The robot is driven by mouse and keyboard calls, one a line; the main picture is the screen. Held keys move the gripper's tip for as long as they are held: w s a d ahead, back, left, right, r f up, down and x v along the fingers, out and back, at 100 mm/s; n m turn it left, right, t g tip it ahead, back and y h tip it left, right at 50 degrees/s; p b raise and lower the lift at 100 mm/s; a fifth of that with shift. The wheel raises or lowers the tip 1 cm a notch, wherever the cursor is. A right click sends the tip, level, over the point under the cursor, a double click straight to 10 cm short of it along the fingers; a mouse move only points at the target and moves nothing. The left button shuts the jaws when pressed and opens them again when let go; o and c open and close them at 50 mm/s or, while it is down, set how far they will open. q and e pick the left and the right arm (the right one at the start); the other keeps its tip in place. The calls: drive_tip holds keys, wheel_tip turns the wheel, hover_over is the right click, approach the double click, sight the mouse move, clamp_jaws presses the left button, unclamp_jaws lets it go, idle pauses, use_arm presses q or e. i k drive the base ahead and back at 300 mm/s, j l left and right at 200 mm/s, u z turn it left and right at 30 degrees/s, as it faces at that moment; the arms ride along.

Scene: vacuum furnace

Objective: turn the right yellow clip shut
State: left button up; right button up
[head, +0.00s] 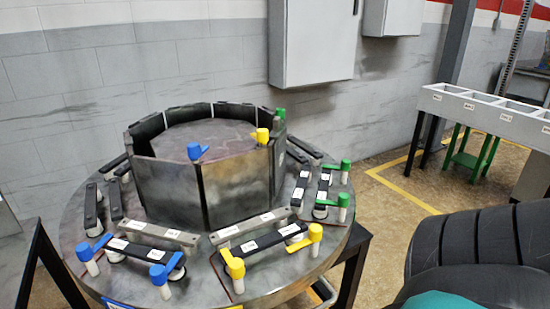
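The right yellow clip (314,232) stands on a white post at the right end of the front black bar (270,242), on the round grey metal table. Its arm points left and toward the front, to about the bar's near side; I cannot tell whether it lies over the bar. The left yellow clip (236,269) stands near the bar's left end, its arm pointing up and left. Another yellow clip (262,136) is on top of the dark segmented ring. Neither of my grippers is in view.
Blue clips (158,274) flank the bar to the left, green clips (344,200) stand to the right. The dark ring (170,185) rises mid-table. A black ribbed rounded shape (480,250) fills the lower right. A white compartment rack (485,110) and green stool (470,155) stand behind.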

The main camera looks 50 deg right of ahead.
sight(315, 230)
drive_tip(key=z, duration=1.85)
